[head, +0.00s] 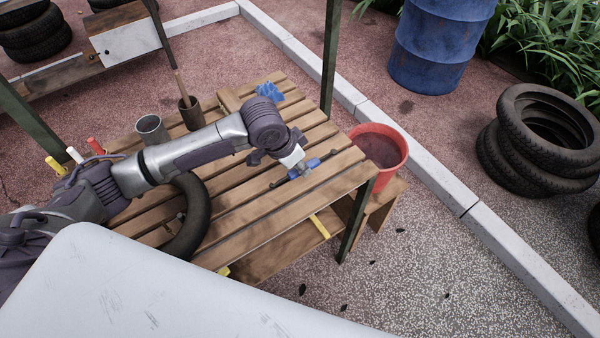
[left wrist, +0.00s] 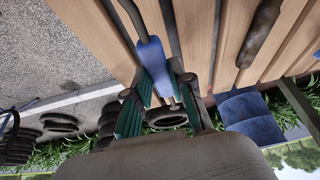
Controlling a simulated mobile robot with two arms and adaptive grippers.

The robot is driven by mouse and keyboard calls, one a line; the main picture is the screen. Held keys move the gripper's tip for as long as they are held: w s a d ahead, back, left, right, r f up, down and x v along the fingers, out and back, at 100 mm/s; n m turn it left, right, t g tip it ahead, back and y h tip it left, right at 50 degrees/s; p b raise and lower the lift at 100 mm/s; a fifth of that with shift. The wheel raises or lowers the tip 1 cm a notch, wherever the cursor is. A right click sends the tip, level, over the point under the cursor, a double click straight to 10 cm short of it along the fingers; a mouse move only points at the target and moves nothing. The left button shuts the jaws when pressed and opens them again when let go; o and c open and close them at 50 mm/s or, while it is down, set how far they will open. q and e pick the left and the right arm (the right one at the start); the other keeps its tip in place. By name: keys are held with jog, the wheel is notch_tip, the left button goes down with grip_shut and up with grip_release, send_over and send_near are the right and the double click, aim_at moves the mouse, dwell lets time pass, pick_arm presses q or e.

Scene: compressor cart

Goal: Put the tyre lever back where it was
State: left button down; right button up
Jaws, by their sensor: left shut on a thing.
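The tyre lever (head: 313,163) is a thin dark bar with a blue grip. It lies along the right end of the slatted wooden bench (head: 262,205) in the head view, close to the slats. Whether it touches them I cannot tell. My left gripper (head: 301,168) is shut on its blue grip. In the left wrist view the blue grip (left wrist: 150,55) sits between the two fingers of my left gripper (left wrist: 160,78), and the dark shaft runs on to the top edge. My right gripper is not in view.
A red bucket (head: 380,150) stands at the bench's right end, beside a green post. A grey cup (head: 151,129), a brown cup (head: 191,113), a blue cloth (head: 269,90) and a black tyre (head: 190,225) are on the bench. A blue barrel (head: 438,45) and stacked tyres (head: 545,130) stand beyond.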

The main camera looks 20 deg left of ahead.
aim_at(296, 170)
pick_arm(q)
jog(key=shift+f, duration=1.95)
jog(key=shift+f, duration=0.1)
jog(key=c, duration=1)
grip_release()
jog(key=v, duration=1.2)
